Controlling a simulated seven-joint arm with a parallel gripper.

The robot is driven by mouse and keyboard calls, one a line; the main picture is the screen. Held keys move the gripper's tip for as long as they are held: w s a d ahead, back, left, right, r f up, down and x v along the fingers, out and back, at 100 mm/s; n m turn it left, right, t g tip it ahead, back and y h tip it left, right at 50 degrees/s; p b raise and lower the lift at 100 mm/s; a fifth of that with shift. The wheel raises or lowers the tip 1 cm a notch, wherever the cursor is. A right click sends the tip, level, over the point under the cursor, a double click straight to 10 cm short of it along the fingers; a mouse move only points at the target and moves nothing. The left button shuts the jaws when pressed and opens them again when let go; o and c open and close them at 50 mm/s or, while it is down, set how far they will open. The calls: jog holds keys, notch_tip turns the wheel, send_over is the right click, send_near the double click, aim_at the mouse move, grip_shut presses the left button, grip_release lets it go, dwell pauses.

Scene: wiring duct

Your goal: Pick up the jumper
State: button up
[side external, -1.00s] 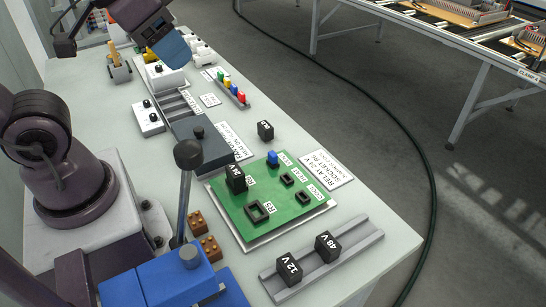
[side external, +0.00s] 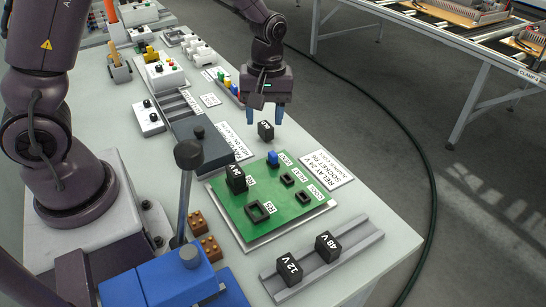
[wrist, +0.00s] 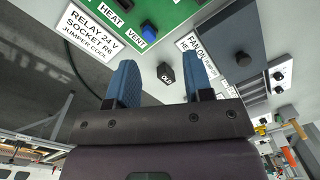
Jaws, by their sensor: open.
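The jumper looks to be the small blue piece (side external: 272,157) standing on the green board (side external: 285,212) at its far edge. In the wrist view the blue piece (wrist: 148,31) is beside the VENT label, beyond the left fingertip. My gripper (side external: 265,120) is open and empty, with blue fingers pointing down. It is over the table beyond the board, apart from the blue piece. A small black block (side external: 265,131) with white lettering sits below the fingers; in the wrist view the block (wrist: 165,74) shows between the fingertips.
Black sockets (side external: 287,180) and a 24 V block (side external: 236,178) are on the board. A white label card (side external: 328,167) lies beside it. A rail (side external: 308,266) holds 12 V and 48 V blocks. A grey box (side external: 200,142) and a black-knobbed lever (side external: 187,160) stand left of the board.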

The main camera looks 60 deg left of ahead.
jog(key=w+n, duration=0.3)
jog(key=n, duration=0.3)
send_over(275, 155)
jog(key=shift+t, duration=0.4)
jog(key=f, duration=0.8)
jog(key=shift+d+f, duration=0.15)
jog(key=shift+d, duration=0.05)
jog(key=f, duration=0.5)
jog(key=shift+a+f, duration=0.1)
jog(key=shift+a, duration=0.1)
grip_shut()
